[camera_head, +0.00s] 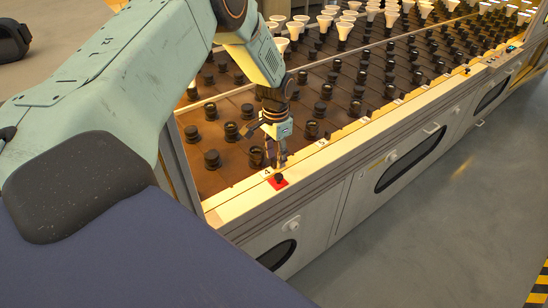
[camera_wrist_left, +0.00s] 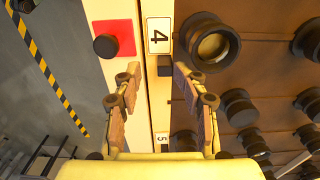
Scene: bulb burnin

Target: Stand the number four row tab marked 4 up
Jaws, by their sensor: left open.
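The row tab marked 4 (camera_wrist_left: 158,36) is a small white plate with a black 4. It appears to lie flat on the pale ledge, and it also shows in the head view (camera_head: 267,172). My left gripper (camera_wrist_left: 157,84) is open and empty, pointing down over the ledge. In the wrist view its fingers straddle the ledge just below the tab, apart from it. In the head view the left gripper (camera_head: 282,160) hangs by the near end of the ledge. My right gripper is not in view.
A red square (camera_wrist_left: 124,30) with a black knob (camera_wrist_left: 107,45) sits beside the tab. A black socket (camera_wrist_left: 208,43) stands close on its other side. A tab marked 5 (camera_wrist_left: 165,138) lies farther along. White bulbs (camera_head: 343,28) fill sockets at the back.

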